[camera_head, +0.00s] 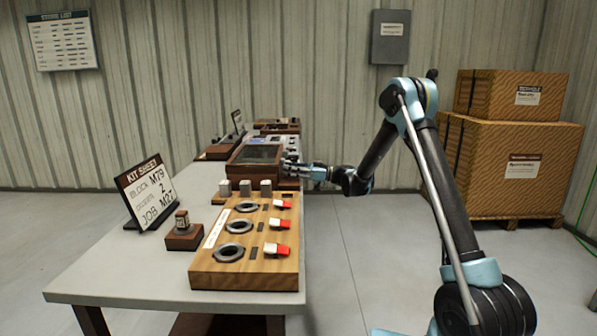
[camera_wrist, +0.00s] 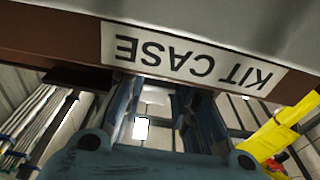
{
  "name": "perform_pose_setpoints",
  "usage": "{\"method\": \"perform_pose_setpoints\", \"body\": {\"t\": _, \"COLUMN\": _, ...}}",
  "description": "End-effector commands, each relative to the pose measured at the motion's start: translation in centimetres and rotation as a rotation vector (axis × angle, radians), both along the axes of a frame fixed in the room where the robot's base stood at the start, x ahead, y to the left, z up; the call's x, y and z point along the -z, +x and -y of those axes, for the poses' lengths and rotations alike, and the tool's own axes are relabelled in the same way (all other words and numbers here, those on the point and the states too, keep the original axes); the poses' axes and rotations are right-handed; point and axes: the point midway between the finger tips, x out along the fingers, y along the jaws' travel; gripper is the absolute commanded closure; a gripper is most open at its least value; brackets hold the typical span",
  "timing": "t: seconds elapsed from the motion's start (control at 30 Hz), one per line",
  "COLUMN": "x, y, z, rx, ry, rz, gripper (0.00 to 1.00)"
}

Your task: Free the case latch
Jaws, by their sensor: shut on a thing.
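The kit case (camera_head: 239,163) is a dark wooden box with a dark window in its top, on the far part of the bench. Its white KIT CASE label (camera_wrist: 195,58) appears upside down on its brown front in the wrist view. My gripper (camera_head: 293,168) is at the case's right side, at the bench edge. In the wrist view its two fingers (camera_wrist: 160,95) reach up to the case just below the label, shut on the case latch. The latch itself is mostly hidden by the fingers and the case edge.
Nearer on the bench (camera_head: 125,262) stand a wooden board (camera_head: 202,277) with black rings and red-and-white clips, several grey blocks, a small block in a holder (camera_head: 183,237) and a kit sheet sign (camera_head: 147,193). Cartons (camera_head: 510,165) stand at the right. The floor beside the bench is clear.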

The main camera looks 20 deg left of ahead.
Motion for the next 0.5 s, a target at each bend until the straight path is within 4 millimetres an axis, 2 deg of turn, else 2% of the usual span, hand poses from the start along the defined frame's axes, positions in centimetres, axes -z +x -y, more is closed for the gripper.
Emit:
{"method": "perform_pose_setpoints", "body": {"t": 0.3, "x": -0.04, "y": -0.05, "z": -0.34, "rx": 0.000, "ry": 0.005, "rz": -0.004, "gripper": 1.00}}
{"method": "perform_pose_setpoints", "body": {"t": 0.33, "x": -0.04, "y": -0.08, "z": -0.40, "rx": 0.000, "ry": 0.005, "rz": -0.004, "gripper": 0.72}}
{"method": "perform_pose_setpoints", "body": {"t": 0.4, "x": -0.04, "y": -0.10, "z": -0.45, "rx": -0.001, "ry": 0.005, "rz": -0.004, "gripper": 0.56}}
{"method": "perform_pose_setpoints", "body": {"t": 0.5, "x": -0.03, "y": -0.16, "z": -0.46, "rx": -0.002, "ry": 0.005, "rz": -0.003, "gripper": 0.53}}
